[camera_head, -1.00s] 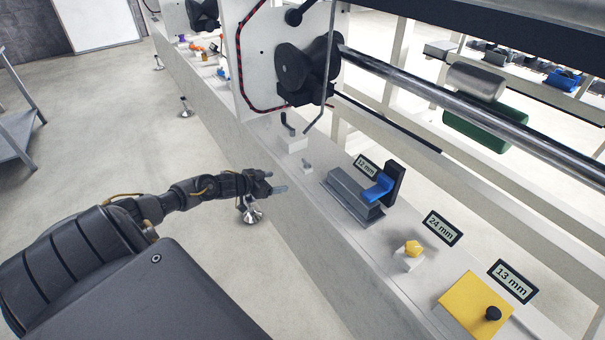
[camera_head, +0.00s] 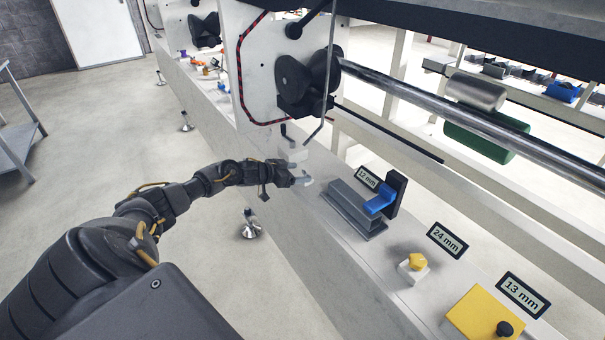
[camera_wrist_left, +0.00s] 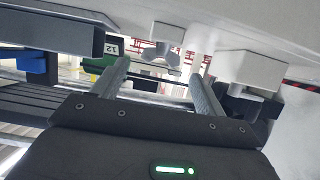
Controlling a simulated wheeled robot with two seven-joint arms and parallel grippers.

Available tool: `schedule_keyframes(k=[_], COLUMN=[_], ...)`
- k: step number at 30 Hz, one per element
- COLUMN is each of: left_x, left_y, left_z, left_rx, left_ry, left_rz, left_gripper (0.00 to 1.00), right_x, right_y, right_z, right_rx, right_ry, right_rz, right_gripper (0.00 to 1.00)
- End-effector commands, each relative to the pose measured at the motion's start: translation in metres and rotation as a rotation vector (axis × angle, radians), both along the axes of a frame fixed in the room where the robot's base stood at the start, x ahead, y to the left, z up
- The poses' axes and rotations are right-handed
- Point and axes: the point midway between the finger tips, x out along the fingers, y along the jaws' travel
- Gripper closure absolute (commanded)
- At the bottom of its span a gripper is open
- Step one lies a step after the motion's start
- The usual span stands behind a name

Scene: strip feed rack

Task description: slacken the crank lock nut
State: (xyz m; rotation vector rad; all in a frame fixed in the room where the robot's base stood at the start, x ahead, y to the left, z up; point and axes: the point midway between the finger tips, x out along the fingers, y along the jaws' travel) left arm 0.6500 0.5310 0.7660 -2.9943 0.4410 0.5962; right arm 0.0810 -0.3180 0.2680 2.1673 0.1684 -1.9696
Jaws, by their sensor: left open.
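A small grey wing-shaped nut (camera_wrist_left: 160,57), which I take to be the crank lock nut, sits on a white stub on the pale ledge in the left wrist view. In the head view it is hidden or merged with my left gripper (camera_head: 303,181). My left gripper is open and empty at the ledge edge. In the wrist view its two grey fingers (camera_wrist_left: 160,82) point at the nut, one to each side of it, with the nut beyond their tips. A white block with a dark crank (camera_head: 291,143) stands just behind; the block also shows in the wrist view (camera_wrist_left: 249,66). My right gripper is out of view.
A grey slotted block (camera_head: 352,208) with a blue lever (camera_head: 380,199) and a 12 mm display (camera_head: 367,179) stands right of the gripper. A yellow knob (camera_head: 417,261) and yellow plate (camera_head: 485,310) lie nearer.

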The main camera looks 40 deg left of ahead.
Motion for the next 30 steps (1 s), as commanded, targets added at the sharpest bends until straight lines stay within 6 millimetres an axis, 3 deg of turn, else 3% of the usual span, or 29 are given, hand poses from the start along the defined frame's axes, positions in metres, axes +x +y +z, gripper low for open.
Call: schedule_keyframes(k=[6,18,28,30], left_x=[0.022,0.026,0.026,0.025], left_y=[-0.007,-0.008,-0.007,-0.007], left_z=[-0.009,-0.011,-0.011,-0.011], left_rx=[-0.002,0.0,0.0,0.0], left_ry=[-0.001,0.0,0.0,0.0], left_rz=[-0.001,0.0,0.0,0.001], left_gripper=[0.27,0.29,0.72,0.72], right_x=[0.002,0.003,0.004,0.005], right_y=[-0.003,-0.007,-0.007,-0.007], right_z=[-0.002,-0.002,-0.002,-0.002], right_rx=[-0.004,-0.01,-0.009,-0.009], right_ry=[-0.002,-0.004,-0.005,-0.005], right_rz=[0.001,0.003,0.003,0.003], right_gripper=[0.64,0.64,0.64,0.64])
